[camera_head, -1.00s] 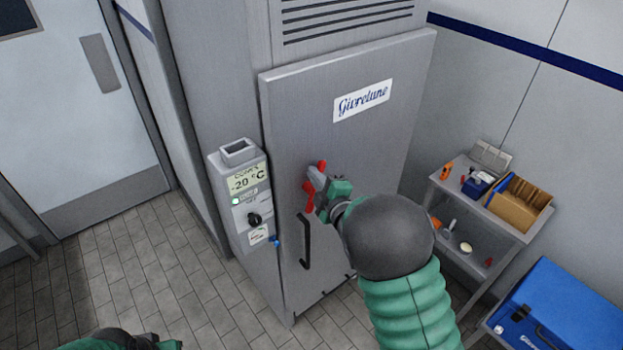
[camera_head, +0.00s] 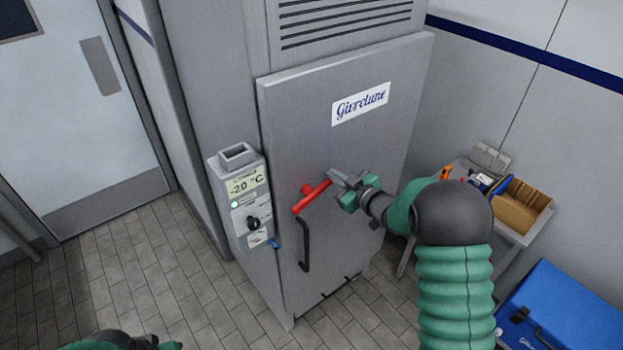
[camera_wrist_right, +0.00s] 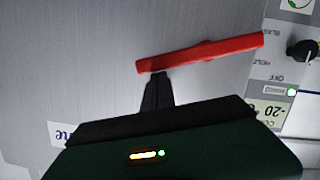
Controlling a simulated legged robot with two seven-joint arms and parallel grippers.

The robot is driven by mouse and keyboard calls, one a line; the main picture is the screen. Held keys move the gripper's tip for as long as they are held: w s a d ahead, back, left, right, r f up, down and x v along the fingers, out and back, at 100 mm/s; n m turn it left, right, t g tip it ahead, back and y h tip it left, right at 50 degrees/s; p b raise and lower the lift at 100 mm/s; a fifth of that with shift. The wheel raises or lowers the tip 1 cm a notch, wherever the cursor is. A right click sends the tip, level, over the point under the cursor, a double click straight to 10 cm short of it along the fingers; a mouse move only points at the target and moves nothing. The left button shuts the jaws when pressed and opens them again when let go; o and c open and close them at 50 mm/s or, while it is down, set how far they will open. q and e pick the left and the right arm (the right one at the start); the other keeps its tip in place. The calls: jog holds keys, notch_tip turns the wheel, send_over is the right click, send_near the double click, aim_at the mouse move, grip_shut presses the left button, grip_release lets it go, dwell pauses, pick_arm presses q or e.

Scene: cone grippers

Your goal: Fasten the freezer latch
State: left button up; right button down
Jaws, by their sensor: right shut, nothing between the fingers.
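The freezer (camera_head: 345,150) is a tall grey cabinet, and its door looks closed. Its red latch handle (camera_head: 311,198) lies slanted across the door, its lower end toward the left edge and its upper end at my gripper. My right gripper (camera_head: 335,178) is shut and empty, with its tips at the upper right end of the handle. In the right wrist view the red handle (camera_wrist_right: 205,53) crosses in front of the closed fingertips (camera_wrist_right: 157,82), which touch or nearly touch it near one end. Only part of my left arm shows at the bottom left.
A control box (camera_head: 241,205) reading -20 °C is on the freezer's left side. A black door handle (camera_head: 304,243) is below the latch. A small cart (camera_head: 510,235) with boxes and a blue cooler (camera_head: 565,310) stand at right. The floor at left is clear.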

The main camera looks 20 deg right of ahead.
pick_arm(q)
jog(key=shift+r, duration=0.25)
pick_arm(e)
jog(key=f, duration=0.1)
jog(key=d+m, duration=0.1)
jog(key=f+m+y, duration=0.1)
jog(key=shift+w+d+f, duration=0.25)
jog(key=shift+d+f, duration=0.05)
jog(key=shift+f, duration=0.05)
pick_arm(q)
jog(key=shift+s, duration=0.1)
pick_arm(e)
jog(key=shift+s+f, duration=0.1)
jog(key=shift+f, duration=0.05)
